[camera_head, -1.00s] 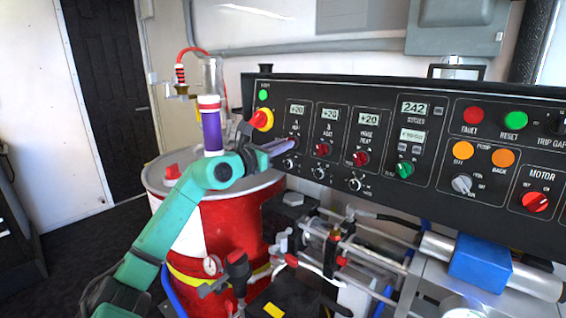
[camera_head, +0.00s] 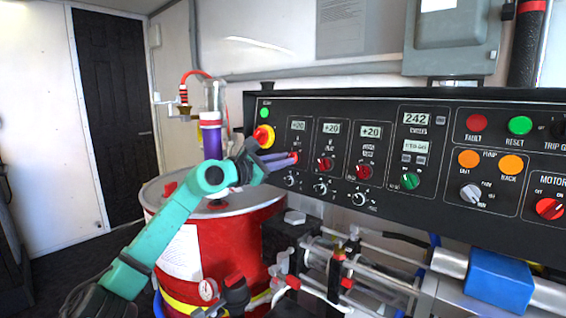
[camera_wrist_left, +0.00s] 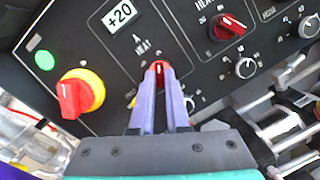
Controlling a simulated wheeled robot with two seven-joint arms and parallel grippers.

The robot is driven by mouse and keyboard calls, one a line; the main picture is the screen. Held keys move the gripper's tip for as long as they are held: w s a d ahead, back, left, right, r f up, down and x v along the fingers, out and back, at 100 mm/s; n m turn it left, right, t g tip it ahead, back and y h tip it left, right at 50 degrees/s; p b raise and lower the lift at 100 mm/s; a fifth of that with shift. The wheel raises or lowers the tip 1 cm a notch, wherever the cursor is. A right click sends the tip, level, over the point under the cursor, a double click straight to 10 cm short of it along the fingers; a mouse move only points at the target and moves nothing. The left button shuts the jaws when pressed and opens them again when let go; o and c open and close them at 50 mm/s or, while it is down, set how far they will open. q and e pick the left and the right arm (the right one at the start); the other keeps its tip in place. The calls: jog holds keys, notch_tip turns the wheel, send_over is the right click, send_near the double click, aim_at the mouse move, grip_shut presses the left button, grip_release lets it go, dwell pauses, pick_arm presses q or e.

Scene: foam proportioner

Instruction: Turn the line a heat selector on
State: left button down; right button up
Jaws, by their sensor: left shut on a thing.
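The line A heat selector is a red knob (camera_wrist_left: 160,70) under the "A HEAT" label and the +20 display in the left wrist view. My left gripper (camera_wrist_left: 160,75) has its two purple fingers closed on this knob, which is partly hidden between the fingertips. In the head view the left gripper (camera_head: 288,160) reaches the left end of the black control panel (camera_head: 300,205), and a bit of the red selector (camera_head: 294,157) shows at its tips. My right gripper is not in view.
A red-and-yellow rotary switch (camera_head: 264,136) and a green light (camera_head: 265,112) sit left of the selector. Other red selectors (camera_head: 325,164) are to its right, with small black dials (camera_head: 321,188) below. A red drum (camera_head: 235,240) stands under my left arm.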

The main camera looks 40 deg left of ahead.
pick_arm(q)
jog(key=shift+f, duration=0.1)
jog(key=c, duration=0.9)
grip_release()
pick_arm(e)
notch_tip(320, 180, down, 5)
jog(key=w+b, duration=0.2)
jog(key=b, duration=0.4)
pick_arm(q)
jog(key=s+a+b, duration=0.1)
jog(key=s+b, duration=0.2)
jog(key=s, duration=1.1)
jog(key=shift+s, duration=0.3)
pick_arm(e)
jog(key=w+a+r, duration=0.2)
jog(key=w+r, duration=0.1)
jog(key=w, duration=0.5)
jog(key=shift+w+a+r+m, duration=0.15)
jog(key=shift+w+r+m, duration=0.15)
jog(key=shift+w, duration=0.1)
pick_arm(q)
jog(key=shift+a, duration=0.1)
